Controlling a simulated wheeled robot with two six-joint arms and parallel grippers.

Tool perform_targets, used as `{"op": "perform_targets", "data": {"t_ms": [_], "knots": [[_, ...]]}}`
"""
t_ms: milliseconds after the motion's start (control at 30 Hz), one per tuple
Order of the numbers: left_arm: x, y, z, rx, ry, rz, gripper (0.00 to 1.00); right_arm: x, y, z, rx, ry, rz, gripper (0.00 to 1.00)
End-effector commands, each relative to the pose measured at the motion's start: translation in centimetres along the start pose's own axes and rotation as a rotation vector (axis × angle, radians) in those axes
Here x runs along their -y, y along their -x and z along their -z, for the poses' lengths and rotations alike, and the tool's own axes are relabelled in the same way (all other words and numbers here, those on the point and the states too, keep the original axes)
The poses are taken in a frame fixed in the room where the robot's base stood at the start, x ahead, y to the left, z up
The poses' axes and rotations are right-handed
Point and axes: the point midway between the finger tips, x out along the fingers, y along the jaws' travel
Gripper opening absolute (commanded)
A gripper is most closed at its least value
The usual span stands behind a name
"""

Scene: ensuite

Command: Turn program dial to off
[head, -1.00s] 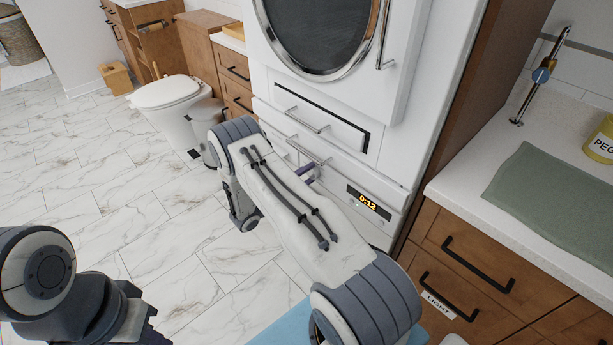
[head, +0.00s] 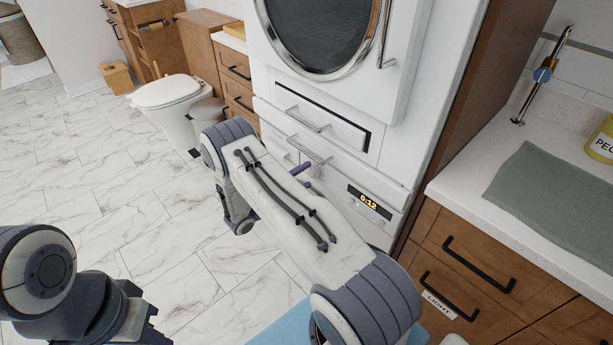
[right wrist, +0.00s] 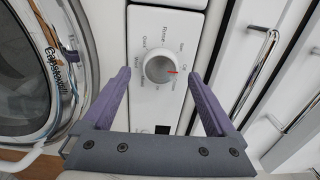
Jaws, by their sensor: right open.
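The program dial (right wrist: 160,68) is a round white knob on the white machine's panel in the right wrist view. Its red mark is on the right side of the knob. Printed words ring it; "Rinse" and "Quick" are readable, the others hardly. My right gripper (right wrist: 160,75) is open, with one purple fingertip on each side of the dial and a visible gap to it. In the head view a purple finger of my right gripper (head: 301,168) shows at the panel. My forearm hides the dial there.
The machine's lit display (head: 369,201) is right of my right forearm. Drawer handles (head: 310,150) and a round door (head: 320,35) are above the panel. Wooden drawers (head: 480,270) stand close on the right. The tiled floor (head: 100,190) at left is free.

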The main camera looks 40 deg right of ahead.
Motion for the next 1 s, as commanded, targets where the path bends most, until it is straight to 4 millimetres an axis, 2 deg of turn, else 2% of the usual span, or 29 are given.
{"op": "perform_targets", "data": {"t_ms": [200,400,600,1000], "knots": [[0.0,-0.5,0.0,0.000,0.000,0.000,0.00,-0.1,4.6,-0.1,0.006,0.001,0.001,0.92],[0.1,-0.7,0.0,0.000,0.000,0.000,0.00,-0.1,7.7,-0.1,0.005,0.001,0.001,0.92],[0.1,-0.8,0.0,0.000,0.000,0.000,0.00,0.0,8.8,0.0,0.002,0.001,0.000,0.92],[0.1,-0.8,0.0,0.000,0.000,0.000,0.00,0.0,8.8,0.0,0.001,0.001,0.000,0.92]]}}
